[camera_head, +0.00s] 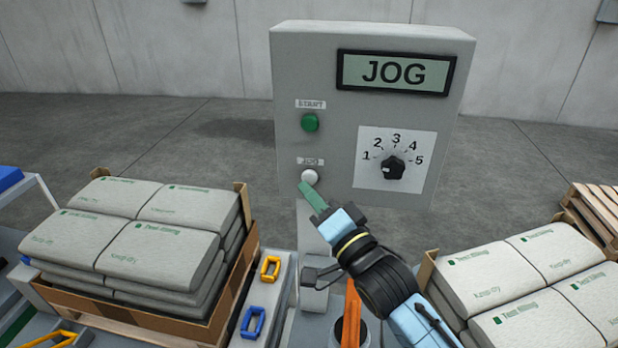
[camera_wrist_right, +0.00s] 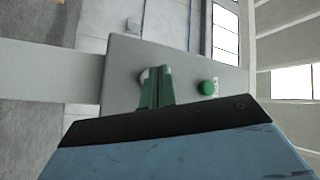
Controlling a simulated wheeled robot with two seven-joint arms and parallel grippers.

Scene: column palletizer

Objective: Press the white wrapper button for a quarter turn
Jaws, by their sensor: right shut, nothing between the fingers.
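The white button (camera_head: 310,176) sits on the front of a grey control box (camera_head: 230,58), under a small label and below a green START button (camera_head: 310,122). The box's display reads JOG. My right gripper (camera_head: 307,190) is shut and empty, its green fingertips just below the white button. In the right wrist view the shut fingers (camera_wrist_right: 155,84) overlap the white button (camera_wrist_right: 144,76), which is mostly hidden behind them, and the green button (camera_wrist_right: 207,88) shows to their right. I cannot tell whether the fingertips touch the white button. My left gripper is not in view.
A rotary dial (camera_head: 393,167) numbered 1 to 5 is on the box's right side. Stacked bags stand on the left (camera_head: 160,245) and right (camera_head: 540,320). Yellow (camera_head: 270,268) and blue (camera_head: 253,321) handles lie between. Wooden pallets (camera_head: 597,210) are at far right.

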